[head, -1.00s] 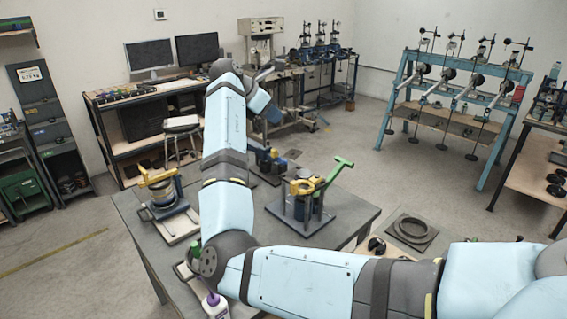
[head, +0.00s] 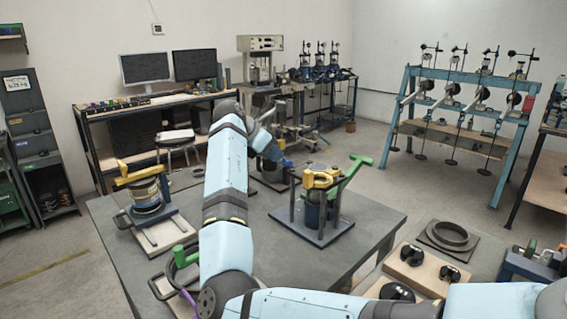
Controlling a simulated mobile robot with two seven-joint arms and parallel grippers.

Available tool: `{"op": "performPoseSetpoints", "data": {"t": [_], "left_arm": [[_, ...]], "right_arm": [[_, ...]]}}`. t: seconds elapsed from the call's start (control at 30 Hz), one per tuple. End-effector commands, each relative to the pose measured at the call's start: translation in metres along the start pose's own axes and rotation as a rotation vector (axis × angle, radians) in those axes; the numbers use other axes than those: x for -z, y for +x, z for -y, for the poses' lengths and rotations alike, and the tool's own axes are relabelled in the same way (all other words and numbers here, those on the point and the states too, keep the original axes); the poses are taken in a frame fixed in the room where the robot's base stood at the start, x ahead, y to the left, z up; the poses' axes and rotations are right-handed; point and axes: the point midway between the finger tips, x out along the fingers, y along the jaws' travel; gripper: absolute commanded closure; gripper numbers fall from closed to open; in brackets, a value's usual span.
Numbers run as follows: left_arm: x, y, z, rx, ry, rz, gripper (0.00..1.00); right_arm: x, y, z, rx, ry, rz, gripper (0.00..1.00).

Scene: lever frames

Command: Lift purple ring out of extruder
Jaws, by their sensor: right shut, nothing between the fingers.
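A purple curved piece (head: 190,301) shows at the bottom edge, left of my right arm's elbow. It is small and partly hidden, so I cannot tell whether it is the ring. A device with a green part (head: 184,256) stands just above it on the grey table, mostly covered by my arm. My right gripper (head: 284,162) is shut and empty at the table's far side, behind and left of that device. It is small in view. My left gripper is not in view.
A yellow-topped device (head: 145,190) stands at the table's left. At right, a lower table holds a dark round ring on a plate (head: 448,237) and a wooden board with black knobs (head: 425,268). The grey table (head: 365,220) is clear right of the middle device.

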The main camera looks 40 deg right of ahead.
Motion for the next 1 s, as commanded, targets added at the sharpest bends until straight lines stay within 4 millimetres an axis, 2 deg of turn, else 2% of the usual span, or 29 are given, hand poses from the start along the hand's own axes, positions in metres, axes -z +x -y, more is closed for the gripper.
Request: {"op": "performPoseSetpoints", "data": {"t": [0.4,0.5,0.63,1.0], "left_arm": [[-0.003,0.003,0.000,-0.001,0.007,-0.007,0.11],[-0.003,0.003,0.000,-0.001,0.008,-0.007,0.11],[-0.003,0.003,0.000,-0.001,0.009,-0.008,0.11],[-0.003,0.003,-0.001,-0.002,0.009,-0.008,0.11]], "right_arm": [[0.000,0.088,0.001,0.003,0.000,0.000,1.00],[-0.014,0.097,0.000,0.001,0.002,0.000,1.00],[-0.024,0.107,0.000,0.000,0.002,0.000,1.00],[-0.029,0.112,0.000,0.000,-0.001,0.000,1.00]]}}
